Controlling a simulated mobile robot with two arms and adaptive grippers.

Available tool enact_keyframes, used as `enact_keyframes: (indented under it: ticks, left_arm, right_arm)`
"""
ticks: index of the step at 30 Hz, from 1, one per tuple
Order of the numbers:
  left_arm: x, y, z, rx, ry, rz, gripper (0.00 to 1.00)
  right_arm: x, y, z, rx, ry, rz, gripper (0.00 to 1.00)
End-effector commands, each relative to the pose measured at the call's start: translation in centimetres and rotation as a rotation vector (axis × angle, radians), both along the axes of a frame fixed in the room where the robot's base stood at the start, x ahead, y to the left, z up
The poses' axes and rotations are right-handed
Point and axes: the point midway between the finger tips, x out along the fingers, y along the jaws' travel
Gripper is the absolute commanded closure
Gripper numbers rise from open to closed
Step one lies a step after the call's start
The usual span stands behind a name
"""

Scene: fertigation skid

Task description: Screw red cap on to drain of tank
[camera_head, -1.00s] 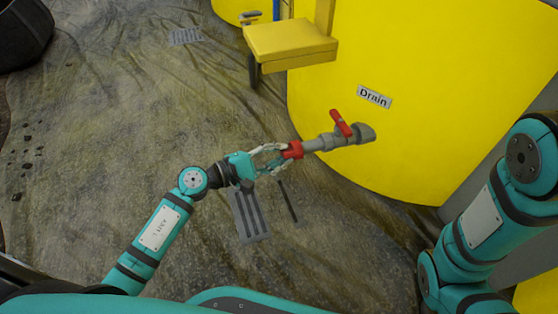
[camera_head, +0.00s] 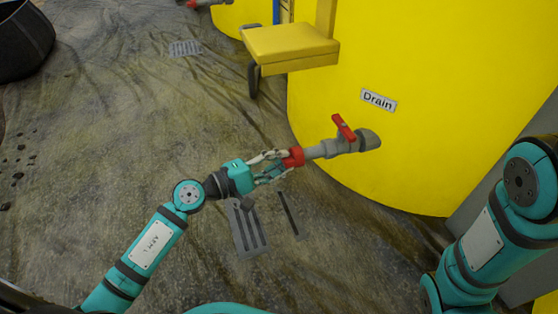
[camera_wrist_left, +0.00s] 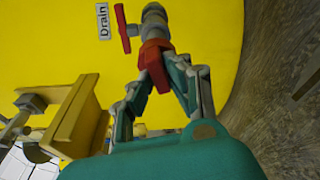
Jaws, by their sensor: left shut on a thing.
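The red cap (camera_head: 293,157) is at the open end of the grey drain pipe (camera_head: 318,151) on the yellow tank (camera_head: 440,90). My left gripper (camera_head: 283,160) is shut on the red cap, its fingers around the sides. In the left wrist view the cap (camera_wrist_left: 155,56) sits between the fingertips, in line with the pipe (camera_wrist_left: 158,40). How far it is threaded cannot be seen. The drain valve has a red handle (camera_head: 343,127), and a "Drain" label (camera_head: 379,100) is above it. My right gripper is not in view.
A yellow step or seat (camera_head: 290,48) juts out left of the drain. Grey slotted plates lie on the rumpled ground sheet (camera_head: 120,130). A dark round container (camera_head: 25,40) stands at the top left. Open floor lies left of my arm.

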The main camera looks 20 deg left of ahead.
Motion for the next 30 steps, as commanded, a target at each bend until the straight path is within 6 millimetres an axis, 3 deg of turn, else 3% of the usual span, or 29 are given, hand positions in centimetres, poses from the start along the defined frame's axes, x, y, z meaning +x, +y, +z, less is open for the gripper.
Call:
enact_keyframes:
  ticks: [13,23,30]
  left_arm:
    - [0.03,0.03,-0.04,0.104,-0.155,0.002,1.00]
    - [0.03,0.04,-0.04,0.117,-0.173,0.002,1.00]
    - [0.05,0.05,-0.09,0.206,-0.304,0.002,1.00]
  right_arm:
    - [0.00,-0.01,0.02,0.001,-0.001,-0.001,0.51]
    - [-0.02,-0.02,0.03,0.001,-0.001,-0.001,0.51]
    - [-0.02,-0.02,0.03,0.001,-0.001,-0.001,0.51]
